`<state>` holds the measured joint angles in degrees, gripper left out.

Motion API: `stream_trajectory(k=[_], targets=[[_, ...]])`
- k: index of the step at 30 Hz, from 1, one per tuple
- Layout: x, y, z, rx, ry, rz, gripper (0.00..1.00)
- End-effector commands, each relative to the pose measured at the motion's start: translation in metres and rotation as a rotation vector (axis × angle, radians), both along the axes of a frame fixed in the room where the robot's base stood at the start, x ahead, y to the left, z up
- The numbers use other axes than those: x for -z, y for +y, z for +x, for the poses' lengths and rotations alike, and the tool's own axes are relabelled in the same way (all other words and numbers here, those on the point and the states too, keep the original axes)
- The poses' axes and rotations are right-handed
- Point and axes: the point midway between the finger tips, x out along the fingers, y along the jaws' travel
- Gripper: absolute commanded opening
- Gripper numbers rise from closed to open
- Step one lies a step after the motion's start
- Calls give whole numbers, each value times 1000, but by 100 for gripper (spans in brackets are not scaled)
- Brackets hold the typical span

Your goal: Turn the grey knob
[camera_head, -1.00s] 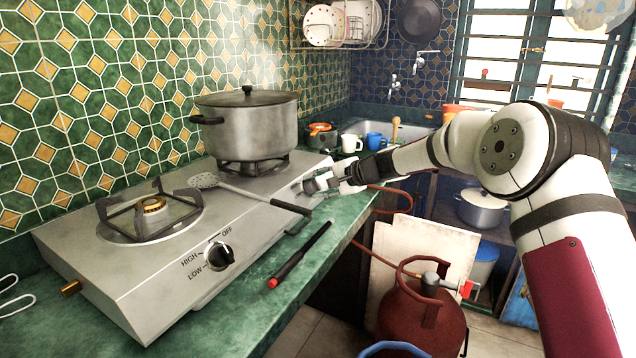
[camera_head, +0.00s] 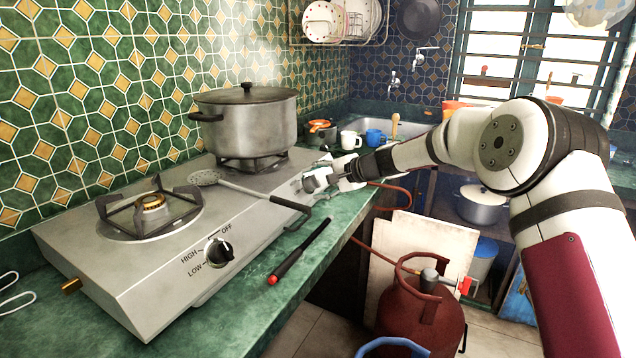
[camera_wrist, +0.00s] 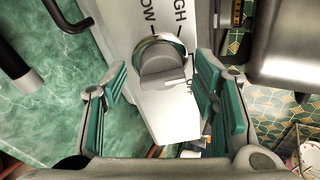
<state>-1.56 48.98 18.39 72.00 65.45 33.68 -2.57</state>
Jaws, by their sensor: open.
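The grey knob (camera_wrist: 162,62) is on the hotplate's front panel, with LOW and HIGH printed beside it. In the wrist view it lies between the two open fingers of my gripper (camera_wrist: 162,84), with a gap visible on each side. In the head view my gripper (camera_head: 332,174) is at the right end of the hotplate (camera_head: 170,292), by the front panel under the pot. There the gripper partly hides the knob, and I cannot clearly separate the two.
A black knob (camera_head: 219,253) sits on the left front panel. A large pot (camera_head: 246,122) stands on the right burner. A slotted spoon (camera_head: 250,192) lies across the hotplate, its handle over the front edge. A black and red lighter (camera_head: 299,252) lies on the green counter (camera_head: 262,300).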

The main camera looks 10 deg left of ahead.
Motion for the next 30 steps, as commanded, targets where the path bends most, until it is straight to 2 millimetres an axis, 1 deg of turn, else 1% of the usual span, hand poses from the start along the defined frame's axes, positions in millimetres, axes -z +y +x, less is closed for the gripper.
stream_trajectory(k=[5, 12, 18, 24, 30], targets=[[-10, -15, -7, 3, -1, 1, 54], [-32, -52, -29, 4, -1, 0, 54], [-48, -78, -44, 3, -1, -1, 54], [-55, -90, -51, 1, 0, 0, 54], [-56, -92, -52, 1, 0, 0, 54]])
